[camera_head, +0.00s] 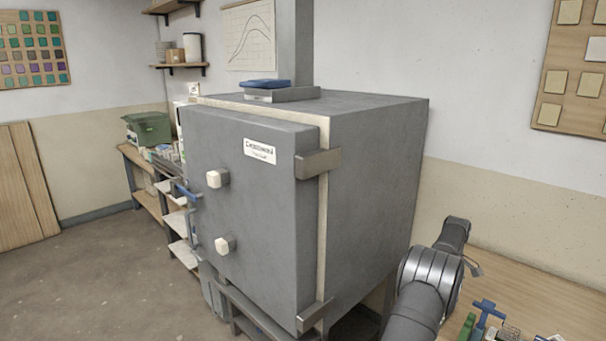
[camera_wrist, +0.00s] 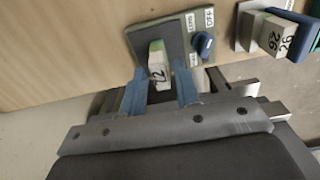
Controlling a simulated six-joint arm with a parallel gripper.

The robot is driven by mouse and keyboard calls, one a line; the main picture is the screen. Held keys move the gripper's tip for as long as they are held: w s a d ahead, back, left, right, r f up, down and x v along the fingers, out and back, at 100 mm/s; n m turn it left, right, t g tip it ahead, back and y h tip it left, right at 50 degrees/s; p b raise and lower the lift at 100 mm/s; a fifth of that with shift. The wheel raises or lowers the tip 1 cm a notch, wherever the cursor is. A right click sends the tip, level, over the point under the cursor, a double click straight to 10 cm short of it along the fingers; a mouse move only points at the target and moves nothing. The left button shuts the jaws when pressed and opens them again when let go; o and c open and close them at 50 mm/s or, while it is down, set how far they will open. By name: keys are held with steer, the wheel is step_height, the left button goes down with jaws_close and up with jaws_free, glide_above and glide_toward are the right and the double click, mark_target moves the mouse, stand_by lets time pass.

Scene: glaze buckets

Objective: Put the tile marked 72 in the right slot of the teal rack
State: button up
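In the wrist view, my gripper (camera_wrist: 161,90) is open, with one blue finger on each side of a small white and green block (camera_wrist: 157,66). The block's face shows a 2; any other digit is hard to read. It stands on a dark grey-green plate (camera_wrist: 190,22), with visible gaps between it and the fingers. At the upper right, another pale tile (camera_wrist: 275,36) marked with digits like 26 stands in a holder (camera_wrist: 247,12) with blue parts. I cannot tell for sure which thing is the teal rack. In the head view my gripper is not clearly seen.
The plate bears pale labels and a blue knob (camera_wrist: 203,43). In the head view, a large grey kiln (camera_head: 250,190) fills the middle. A wooden table (camera_head: 540,300) at the lower right bears small objects, including a blue T-shaped piece (camera_head: 487,309).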

jaws_close()
steer(key=shift+r, duration=3.8)
